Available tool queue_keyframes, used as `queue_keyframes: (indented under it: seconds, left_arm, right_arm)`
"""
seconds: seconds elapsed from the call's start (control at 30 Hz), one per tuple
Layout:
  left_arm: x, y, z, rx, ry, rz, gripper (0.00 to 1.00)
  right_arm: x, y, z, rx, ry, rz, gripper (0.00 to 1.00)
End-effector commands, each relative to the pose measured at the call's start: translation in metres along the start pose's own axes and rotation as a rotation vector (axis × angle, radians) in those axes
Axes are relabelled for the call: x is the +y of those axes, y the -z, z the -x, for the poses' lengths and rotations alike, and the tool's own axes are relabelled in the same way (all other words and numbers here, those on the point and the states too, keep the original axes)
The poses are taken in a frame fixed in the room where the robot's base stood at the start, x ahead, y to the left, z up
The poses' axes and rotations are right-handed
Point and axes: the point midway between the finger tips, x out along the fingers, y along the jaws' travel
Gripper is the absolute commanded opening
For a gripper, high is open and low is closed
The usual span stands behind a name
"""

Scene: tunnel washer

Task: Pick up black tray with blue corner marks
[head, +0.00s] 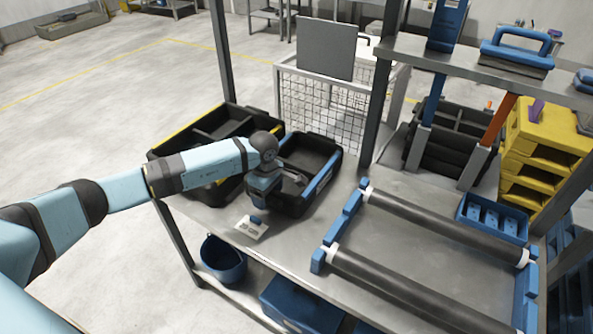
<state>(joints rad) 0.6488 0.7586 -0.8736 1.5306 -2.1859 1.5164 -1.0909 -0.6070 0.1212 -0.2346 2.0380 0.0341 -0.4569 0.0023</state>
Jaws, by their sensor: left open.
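A black tray (325,152) with a blue strip along its right side stands on the metal table, close to its back left end. It looks empty where I can see in, and my left wrist hides its left part. The blue marks at its other corners do not show clearly. My left gripper (262,205) is open and points down at the tray's near left side. I cannot tell whether it touches the rim. My right gripper is not in view.
Another black tray (205,125) with a yellow edge stands left of it. A small pale card (250,228) lies in front. A roller frame (440,225) fills the table's right part. A dark post (381,85) rises behind.

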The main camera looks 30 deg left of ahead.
Motion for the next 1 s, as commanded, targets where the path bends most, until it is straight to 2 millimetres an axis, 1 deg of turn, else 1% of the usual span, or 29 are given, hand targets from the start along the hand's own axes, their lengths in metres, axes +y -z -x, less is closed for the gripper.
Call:
queue_keyframes:
  seconds: [0.03,0.1,0.37,0.4,0.47,0.5,0.57,0.6,0.63,0.87,1.0]
  left_arm:
    - [-0.0001,-0.0004,-0.0063,-0.001,0.000,0.000,0.77]
    - [0.0002,-0.0003,-0.0112,0.000,-0.001,-0.001,0.77]
    - [0.0002,-0.0003,-0.0134,0.000,-0.001,-0.001,0.77]
    - [0.0002,-0.0003,-0.0133,0.000,-0.001,-0.001,0.67]
    - [0.0002,-0.0002,-0.0133,0.000,-0.001,-0.001,0.54]
    - [0.0002,-0.0002,-0.0132,0.000,-0.001,-0.001,0.44]
    - [0.0002,-0.0002,-0.0132,0.000,-0.001,-0.001,0.31]
    - [0.0002,-0.0002,-0.0132,0.000,-0.001,-0.001,0.21]
    - [0.0002,-0.0002,-0.0131,0.000,-0.001,-0.001,0.15]
    - [0.0006,-0.0001,-0.0122,0.000,-0.003,-0.001,0.13]
    - [0.0010,0.0003,-0.0066,0.000,-0.004,0.000,0.13]
  right_arm:
    - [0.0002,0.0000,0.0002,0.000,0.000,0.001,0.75]
    - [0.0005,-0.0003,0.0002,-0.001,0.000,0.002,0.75]
    - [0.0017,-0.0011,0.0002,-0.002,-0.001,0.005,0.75]
    - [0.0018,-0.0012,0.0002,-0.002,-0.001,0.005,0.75]
    - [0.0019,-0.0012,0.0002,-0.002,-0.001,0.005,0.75]
    - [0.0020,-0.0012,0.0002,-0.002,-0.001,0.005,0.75]
    - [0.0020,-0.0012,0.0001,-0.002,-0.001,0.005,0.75]
    - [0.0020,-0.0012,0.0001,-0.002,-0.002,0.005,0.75]
    - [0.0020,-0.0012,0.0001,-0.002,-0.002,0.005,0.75]
    - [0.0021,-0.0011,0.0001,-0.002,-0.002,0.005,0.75]
    - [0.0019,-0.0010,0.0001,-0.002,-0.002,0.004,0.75]
